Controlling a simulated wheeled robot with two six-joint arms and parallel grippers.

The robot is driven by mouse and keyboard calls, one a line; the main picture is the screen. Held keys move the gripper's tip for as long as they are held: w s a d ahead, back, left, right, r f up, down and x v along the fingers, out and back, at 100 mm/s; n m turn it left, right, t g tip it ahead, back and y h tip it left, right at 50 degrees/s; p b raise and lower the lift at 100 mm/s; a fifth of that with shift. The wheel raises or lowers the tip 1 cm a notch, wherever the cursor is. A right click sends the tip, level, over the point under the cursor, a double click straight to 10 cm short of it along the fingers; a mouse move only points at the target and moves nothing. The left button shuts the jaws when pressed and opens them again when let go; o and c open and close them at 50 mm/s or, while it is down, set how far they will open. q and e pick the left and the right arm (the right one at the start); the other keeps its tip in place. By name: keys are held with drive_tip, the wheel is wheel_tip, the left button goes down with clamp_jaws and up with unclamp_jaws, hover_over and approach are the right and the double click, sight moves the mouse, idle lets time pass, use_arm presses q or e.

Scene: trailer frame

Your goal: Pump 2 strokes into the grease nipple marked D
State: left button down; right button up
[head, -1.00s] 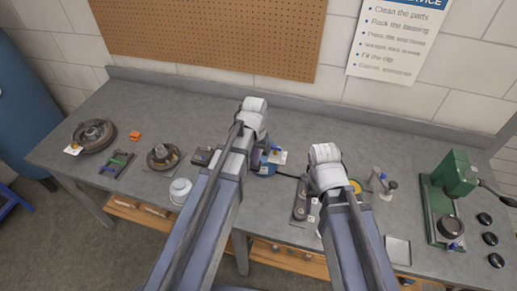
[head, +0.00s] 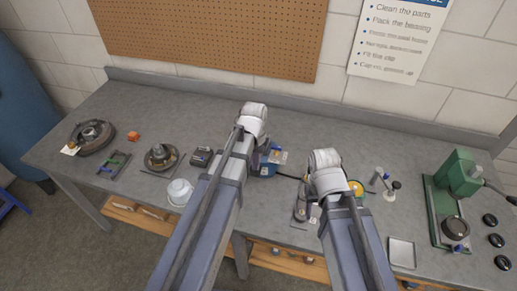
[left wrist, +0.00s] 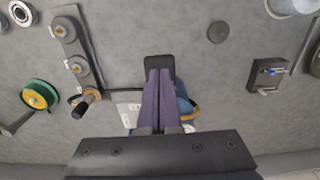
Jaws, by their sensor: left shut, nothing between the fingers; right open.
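A blue grease pump (head: 266,168) stands on the bench, partly hidden by my left arm; its blue body also shows in the left wrist view (left wrist: 183,100). My left gripper (left wrist: 159,74) is shut and empty, its fingertips over a black pad at the pump; I cannot tell whether they touch. A dark hose runs from the pump to a coupler (left wrist: 84,103) at one end of a grey plate (left wrist: 75,40) with several round fittings. The letter D is not readable. My right gripper (head: 326,190) is over the plate, its fingers hidden behind its wrist.
A white cup (head: 179,192), a dark block (head: 201,157) and a hub (head: 160,157) lie left of my arms. A green press (head: 453,190), a square tray (head: 402,252) and several black discs are at right. The bench behind the arms is clear.

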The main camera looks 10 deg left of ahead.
use_arm(q)
drive_tip(key=r+p, duration=0.3)
drive_tip(key=w+r+p, duration=0.1)
drive_tip(key=r+p, duration=0.3)
drive_tip(key=shift+w, duration=0.2)
drive_tip(key=shift+f, duration=0.25)
idle(0.6)
drive_tip(key=shift+s+f+b, duration=0.2)
drive_tip(key=shift+f+b, duration=0.3)
drive_tip(key=shift+b, duration=0.15)
drive_tip(key=shift+s+f+b, duration=0.15)
drive_tip(key=shift+f+b, duration=0.35)
drive_tip(key=shift+b, duration=0.1)
drive_tip(key=shift+s+f+b, duration=0.15)
drive_tip(key=shift+f+b, duration=1.1)
